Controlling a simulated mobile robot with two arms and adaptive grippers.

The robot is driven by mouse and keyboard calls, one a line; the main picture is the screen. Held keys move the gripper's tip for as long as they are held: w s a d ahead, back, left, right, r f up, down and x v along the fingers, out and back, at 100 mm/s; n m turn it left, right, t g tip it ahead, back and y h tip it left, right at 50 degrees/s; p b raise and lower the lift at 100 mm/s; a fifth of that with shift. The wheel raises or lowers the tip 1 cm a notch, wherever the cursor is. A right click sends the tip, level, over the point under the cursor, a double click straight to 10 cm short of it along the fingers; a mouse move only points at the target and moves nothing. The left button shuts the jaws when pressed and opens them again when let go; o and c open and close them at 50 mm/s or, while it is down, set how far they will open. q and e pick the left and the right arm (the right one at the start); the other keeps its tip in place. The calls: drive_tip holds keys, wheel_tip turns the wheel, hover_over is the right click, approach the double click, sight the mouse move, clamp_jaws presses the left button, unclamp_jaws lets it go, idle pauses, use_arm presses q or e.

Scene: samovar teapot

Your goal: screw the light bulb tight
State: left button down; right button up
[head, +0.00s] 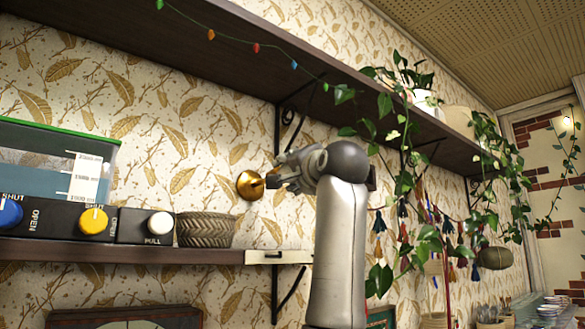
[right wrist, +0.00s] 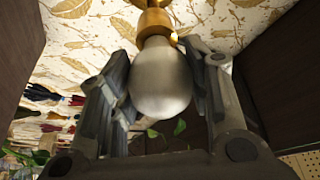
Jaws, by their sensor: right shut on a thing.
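The light bulb (right wrist: 160,82) shows large in the right wrist view, a frosted globe with its neck at a brass socket (right wrist: 153,21). The brass wall fixture also shows in the head view (head: 250,186), fixed to the papered wall between two shelves. My right gripper (right wrist: 163,72) has its fingers around both sides of the bulb and is shut on it. In the head view the right gripper (head: 279,178) reaches left to the fixture, and its fingers hide the bulb there. How far the bulb's thread sits in the socket cannot be told. My left gripper is not in view.
A dark upper shelf (head: 230,45) with a bracket (head: 288,113) runs above my gripper. A lower shelf (head: 130,251) holds a control box with knobs (head: 93,221), a clear tank (head: 50,165) and a woven basket (head: 206,230). Trailing plants (head: 405,185) hang to the right.

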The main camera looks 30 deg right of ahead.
drive_tip(key=m+p, duration=0.1)
drive_tip(key=m+g, duration=0.1)
drive_tip(key=m, duration=0.1)
drive_tip(key=shift+r+h+p, duration=0.25)
drive_tip(key=shift+h+p, duration=0.15)
drive_tip(key=m+g+p, duration=0.1)
drive_tip(key=m+p, duration=0.1)
drive_tip(key=m, duration=0.1)
drive_tip(key=shift+m+g+p, duration=0.3)
drive_tip(key=shift+f+m+g+p, duration=0.1)
drive_tip(key=shift+m+g+p, duration=0.3)
drive_tip(key=shift+m+p, duration=0.65)
drive_tip(key=shift+f+m+y, duration=0.1)
drive_tip(key=shift+m+y, duration=0.2)
drive_tip(key=shift+m, duration=0.15)
drive_tip(key=o, duration=1)
